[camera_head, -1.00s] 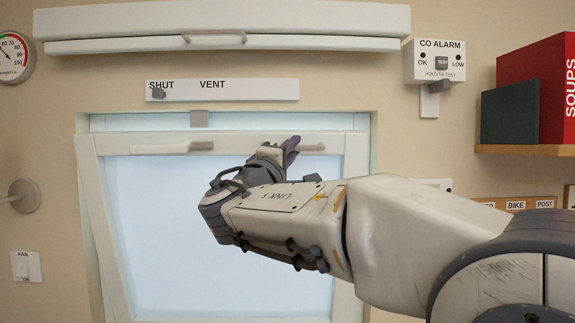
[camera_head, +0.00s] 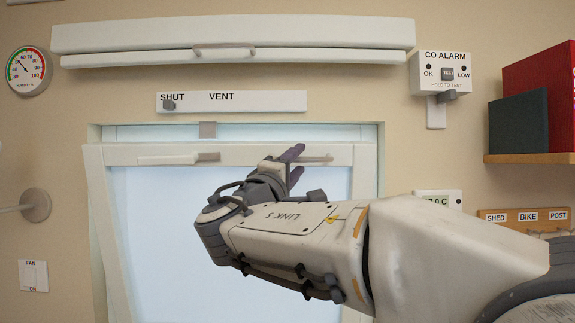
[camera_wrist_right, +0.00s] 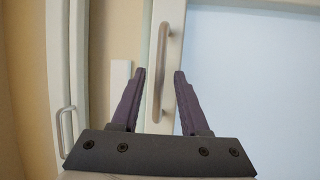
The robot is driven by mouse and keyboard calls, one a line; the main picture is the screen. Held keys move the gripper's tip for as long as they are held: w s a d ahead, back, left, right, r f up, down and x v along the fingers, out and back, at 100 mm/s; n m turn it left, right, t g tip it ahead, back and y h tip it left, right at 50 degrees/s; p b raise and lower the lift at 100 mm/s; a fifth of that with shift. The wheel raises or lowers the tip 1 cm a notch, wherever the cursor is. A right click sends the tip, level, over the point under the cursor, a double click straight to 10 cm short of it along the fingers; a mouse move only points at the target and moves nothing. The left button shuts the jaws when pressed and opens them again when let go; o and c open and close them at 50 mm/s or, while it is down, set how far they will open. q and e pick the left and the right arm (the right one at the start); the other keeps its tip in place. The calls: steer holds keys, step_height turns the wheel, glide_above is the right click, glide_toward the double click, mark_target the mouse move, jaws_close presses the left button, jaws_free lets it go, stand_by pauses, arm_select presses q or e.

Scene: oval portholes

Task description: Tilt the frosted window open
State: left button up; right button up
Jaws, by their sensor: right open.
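The frosted window (camera_head: 215,245) has a pale pane in a white sash (camera_head: 255,154). Its top leans out of the surrounding frame into the room, so the sash stands tilted open. A lever handle (camera_head: 180,159) lies horizontal at the top left of the sash. A grey bar handle (camera_head: 318,159) is at the top right. My right gripper (camera_head: 296,165) is open at the bar's left part. In the right wrist view, the open fingers (camera_wrist_right: 160,75) have the bar handle (camera_wrist_right: 163,50) between them in the picture; contact cannot be told. My left gripper is out of view.
A SHUT/VENT strip (camera_head: 230,101) above has its knob (camera_head: 169,104) at SHUT. A white blind case (camera_head: 240,36) is higher up. A CO alarm (camera_head: 441,72), a shelf (camera_head: 530,158) and a hook rail (camera_head: 522,217) are at right. A fan switch (camera_head: 33,276) is at left.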

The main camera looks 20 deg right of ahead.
steer(key=b+v, duration=0.3)
steer(key=v, duration=0.5)
steer(key=shift+s+a+f, duration=0.1)
steer(key=shift+s+f, duration=0.05)
step_height(320, 180, down, 27)
steer(key=s+n+g+y, duration=0.3)
steer(key=g+y, duration=0.4)
steer(key=s+a+f+m+g+y, duration=0.2)
steer(key=s+a+f+g+y, duration=0.2)
steer(key=s+f, duration=0.6)
steer(key=s+a+f+m+g+y, duration=0.2)
steer(key=s+a+f+g+y, duration=0.2)
steer(key=s+f, duration=0.6)
steer(key=shift+s+a+f+g, duration=0.3)
steer(key=shift+s+g, duration=0.2)
steer(key=shift+g, duration=0.4)
steer(key=shift+d, duration=0.1)
